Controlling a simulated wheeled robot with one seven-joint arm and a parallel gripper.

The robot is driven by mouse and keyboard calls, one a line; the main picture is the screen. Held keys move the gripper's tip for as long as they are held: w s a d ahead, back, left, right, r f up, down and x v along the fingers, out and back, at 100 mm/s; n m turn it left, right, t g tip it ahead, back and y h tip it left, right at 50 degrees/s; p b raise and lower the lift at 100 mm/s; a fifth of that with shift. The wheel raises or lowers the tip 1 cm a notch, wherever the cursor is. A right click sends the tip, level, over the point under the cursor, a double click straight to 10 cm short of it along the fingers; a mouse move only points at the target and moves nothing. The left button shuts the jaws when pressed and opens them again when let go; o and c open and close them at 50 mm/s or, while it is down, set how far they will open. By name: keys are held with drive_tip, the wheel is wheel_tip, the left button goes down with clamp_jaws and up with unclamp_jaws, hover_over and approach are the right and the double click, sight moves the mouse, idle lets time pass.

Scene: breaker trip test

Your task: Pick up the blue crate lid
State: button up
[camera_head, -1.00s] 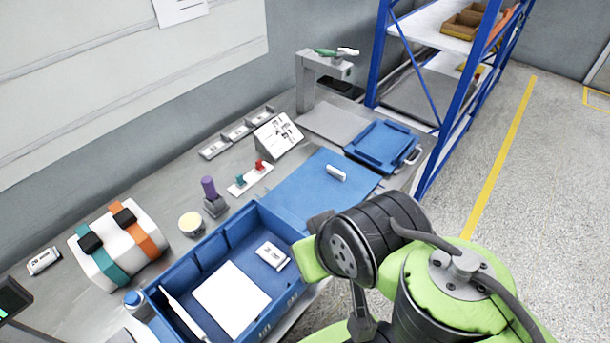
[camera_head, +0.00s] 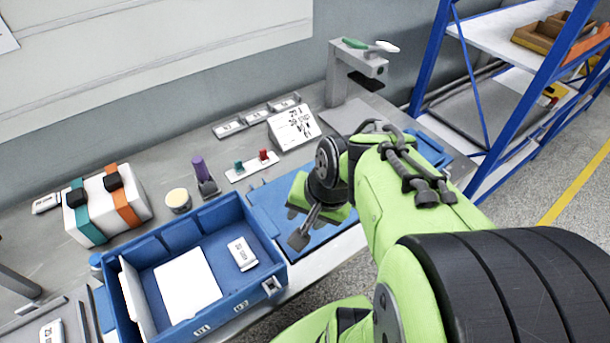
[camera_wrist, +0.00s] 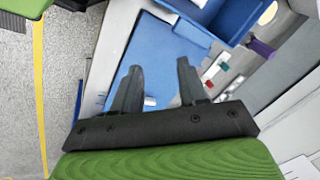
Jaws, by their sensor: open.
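The blue crate lid (camera_head: 432,150) lies flat at the right end of the bench. My arm hides much of it in the head view; I cannot make it out in the wrist view. My gripper (camera_wrist: 158,68) is open and empty, with both fingers apart over the blue mat. In the head view my gripper (camera_head: 298,232) hangs over the mat (camera_head: 265,200), left of the lid and nearer the front edge. A small white part (camera_wrist: 150,101) shows partly between the fingers in the wrist view.
The blue crate (camera_head: 130,290) holds a white sheet (camera_head: 188,285) and a small white device (camera_head: 242,254). Behind the mat are a red and teal switch strip (camera_head: 252,166) and a printed card stand (camera_head: 293,128). A grey stand (camera_head: 350,75) and a blue-framed shelf (camera_head: 432,60) stand near the lid.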

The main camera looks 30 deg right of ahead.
drive_tip(key=w+d+f+m+t+y+b, duration=0.3)
drive_tip(key=d+f+m+b, duration=0.1)
drive_tip(key=d+f+m, duration=0.7)
drive_tip(key=s+d+f+m+t+h+b, duration=0.1)
drive_tip(key=s+d+m+t+h+b, duration=0.2)
drive_tip(key=d+m+t, duration=0.7)
drive_tip(key=w+f+m+g+b, duration=0.1)
drive_tip(key=w+f, duration=0.1)
drive_tip(key=w, duration=0.2)
drive_tip(key=w+f+m+g+b, duration=0.1)
drive_tip(key=w+f+m+b, duration=0.1)
drive_tip(key=w, duration=0.3)
drive_tip(key=w+f+m+g+b, duration=0.1)
drive_tip(key=w+f+m+b, duration=0.1)
drive_tip(key=w, duration=0.3)
drive_tip(key=shift+d, duration=0.15)
drive_tip(key=shift+s, duration=0.1)
drive_tip(key=shift+c, duration=0.4)
clamp_jaws()
